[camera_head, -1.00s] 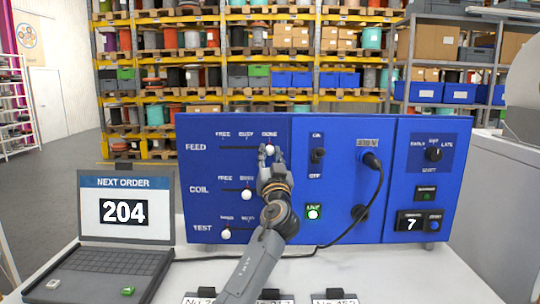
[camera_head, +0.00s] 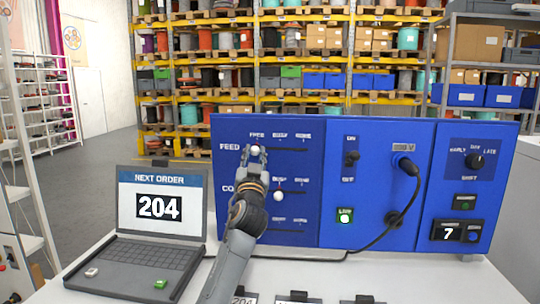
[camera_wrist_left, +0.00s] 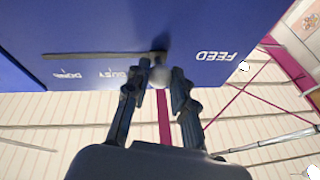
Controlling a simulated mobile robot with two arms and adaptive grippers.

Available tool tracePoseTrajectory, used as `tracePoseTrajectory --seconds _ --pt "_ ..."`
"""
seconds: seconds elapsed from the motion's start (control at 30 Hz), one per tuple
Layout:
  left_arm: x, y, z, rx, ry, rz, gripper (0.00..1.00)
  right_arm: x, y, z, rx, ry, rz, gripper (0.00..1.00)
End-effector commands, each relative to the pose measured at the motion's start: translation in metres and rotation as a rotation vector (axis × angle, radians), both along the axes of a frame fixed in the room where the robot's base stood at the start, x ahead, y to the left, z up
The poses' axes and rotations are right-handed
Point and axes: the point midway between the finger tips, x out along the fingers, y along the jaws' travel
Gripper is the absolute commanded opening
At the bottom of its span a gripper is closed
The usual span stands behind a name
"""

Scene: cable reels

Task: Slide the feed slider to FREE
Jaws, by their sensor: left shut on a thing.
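The feed slider's white knob (camera_head: 256,149) is at the left end of its slot, below the FREE label on the blue panel (camera_head: 300,160). My left gripper (camera_head: 256,154) is shut on this knob. In the left wrist view the knob (camera_wrist_left: 159,75) sits between the two fingertips (camera_wrist_left: 155,86), at the end of the dark slot by the word FEED. There the BUSY and DONE labels show upside down, and the FREE label is not visible. My right gripper is not in view.
Below, the coil slider's knob (camera_head: 278,196) stands near BUSY. My left arm hides the test slider's knob. A laptop (camera_head: 158,207) showing 204 stands left of my arm. A black cable (camera_head: 412,190) hangs from the panel's socket to the table.

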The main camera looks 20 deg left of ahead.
Motion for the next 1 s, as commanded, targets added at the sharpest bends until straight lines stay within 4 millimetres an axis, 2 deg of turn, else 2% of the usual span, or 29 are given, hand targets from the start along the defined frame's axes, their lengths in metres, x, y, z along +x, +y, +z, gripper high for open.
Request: tracePoseTrajectory --seconds 0.27,0.3,0.4,0.77,0.87,1.0 --pt "-0.001 0.004 0.0 0.001 0.001 0.007 0.0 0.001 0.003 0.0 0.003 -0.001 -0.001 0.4" --pt "-0.001 0.004 0.0 0.001 0.002 0.008 0.33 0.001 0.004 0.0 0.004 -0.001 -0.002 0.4" --pt "-0.001 0.004 0.0 0.0 0.001 0.007 0.48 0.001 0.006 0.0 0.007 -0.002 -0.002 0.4" --pt "-0.004 0.0 -0.002 0.0 0.001 0.004 0.48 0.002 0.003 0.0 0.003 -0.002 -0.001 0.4" --pt "-0.013 -0.004 -0.007 -0.002 0.001 0.003 0.48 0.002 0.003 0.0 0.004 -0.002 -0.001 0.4" --pt "-0.037 -0.013 -0.018 -0.002 0.002 0.002 0.48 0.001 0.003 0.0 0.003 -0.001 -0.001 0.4"
